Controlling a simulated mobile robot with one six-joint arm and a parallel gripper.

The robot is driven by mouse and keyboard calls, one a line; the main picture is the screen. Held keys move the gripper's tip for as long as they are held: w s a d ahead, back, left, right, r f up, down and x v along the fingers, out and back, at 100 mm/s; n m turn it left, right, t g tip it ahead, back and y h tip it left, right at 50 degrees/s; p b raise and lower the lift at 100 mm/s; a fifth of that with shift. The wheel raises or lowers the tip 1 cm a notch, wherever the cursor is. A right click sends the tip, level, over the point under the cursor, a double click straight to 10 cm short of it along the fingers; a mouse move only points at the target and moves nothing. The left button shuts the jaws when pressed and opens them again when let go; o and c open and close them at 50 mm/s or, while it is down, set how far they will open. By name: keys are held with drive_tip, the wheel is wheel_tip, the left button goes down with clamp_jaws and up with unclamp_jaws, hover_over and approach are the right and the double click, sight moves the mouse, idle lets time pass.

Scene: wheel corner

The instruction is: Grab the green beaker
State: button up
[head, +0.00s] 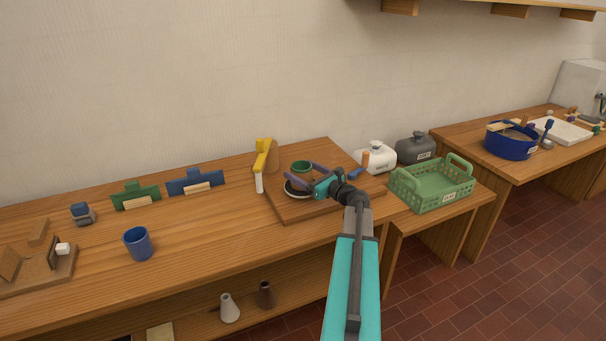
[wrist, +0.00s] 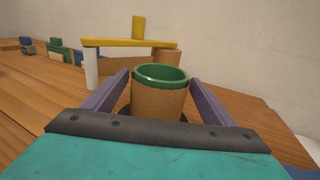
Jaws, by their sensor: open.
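The green beaker (head: 301,167) stands upright on the wooden board. In the wrist view the beaker (wrist: 158,98) shows a green rim and inside and a tan-brown outer wall; its base is hidden by my gripper body. My gripper (head: 301,170) is open, its two purple fingers pointing at the beaker. In the wrist view my gripper (wrist: 159,77) has one finger on each side of the beaker, with visible gaps. I cannot tell how deep the beaker sits between the fingertips.
A yellow-topped stand (head: 263,158) with a white post is just left of the beaker. A dark round disc (head: 297,188) lies under my gripper. A white container (head: 376,158) and green basket (head: 432,187) are to the right; a blue cup (head: 138,244) is far left.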

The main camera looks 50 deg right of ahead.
sight(302, 166)
idle(0.6)
drive_tip(key=c, duration=1.4)
drive_tip(key=shift+w+r, duration=0.1)
drive_tip(key=shift+r, duration=0.05)
drive_tip(key=shift+r, duration=0.7)
drive_tip(key=shift+r+b, duration=0.4)
drive_tip(key=shift+r, duration=0.45)
drive_tip(key=s, duration=0.5)
drive_tip(key=s+d+r+b, duration=0.1)
drive_tip(key=s, duration=0.4)
drive_tip(key=s+b, duration=0.1)
drive_tip(key=s, duration=0.5)
drive_tip(key=shift+d+r, duration=0.3)
drive_tip(key=shift+d, duration=0.05)
